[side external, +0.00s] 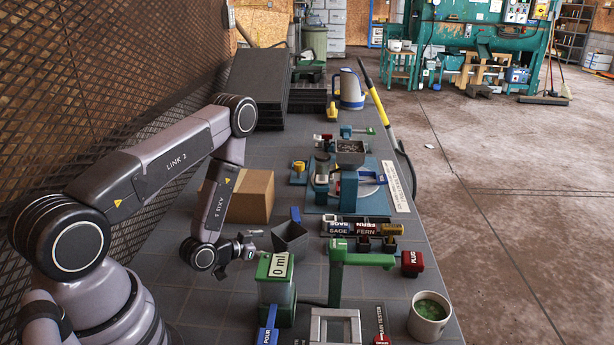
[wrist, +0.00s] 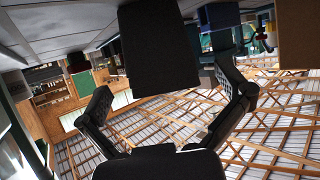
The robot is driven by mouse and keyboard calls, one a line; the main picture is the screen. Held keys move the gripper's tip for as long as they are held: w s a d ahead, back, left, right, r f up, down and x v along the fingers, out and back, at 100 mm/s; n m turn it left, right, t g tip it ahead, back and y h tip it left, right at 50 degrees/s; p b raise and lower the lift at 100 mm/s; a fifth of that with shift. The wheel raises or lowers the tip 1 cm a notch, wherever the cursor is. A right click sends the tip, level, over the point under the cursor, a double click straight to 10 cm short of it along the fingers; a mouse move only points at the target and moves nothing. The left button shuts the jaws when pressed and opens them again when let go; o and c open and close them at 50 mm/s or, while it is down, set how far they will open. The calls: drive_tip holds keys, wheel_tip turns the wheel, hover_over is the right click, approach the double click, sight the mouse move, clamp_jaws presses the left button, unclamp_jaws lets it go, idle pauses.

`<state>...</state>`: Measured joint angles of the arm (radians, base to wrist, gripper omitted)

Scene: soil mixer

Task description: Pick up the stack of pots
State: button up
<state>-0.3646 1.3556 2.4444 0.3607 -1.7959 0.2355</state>
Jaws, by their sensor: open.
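A dark grey, square, tapered pot stack (side external: 291,242) stands on the grey table in the side view, just right of my gripper (side external: 248,244). I cannot tell how many pots are nested in it. In the wrist view the dark pot stack (wrist: 158,50) fills the upper middle, between the lines of the two fingers. My gripper (wrist: 167,78) is open, with its fingers spread to either side of the pot stack. No contact is visible, and I cannot tell whether the fingertips reach past its near face.
A green container marked 0 ml (side external: 276,285) stands close in front of the gripper. A cardboard box (side external: 247,195) is behind. A green stand (side external: 338,270) with a red plug, SAGE and FERN labels (side external: 357,226) and a cup (side external: 429,316) are to the right.

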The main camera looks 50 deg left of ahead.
drive_tip(key=x, duration=0.5)
drive_tip(key=shift+w, duration=0.25)
drive_tip(key=shift+c, duration=0.3)
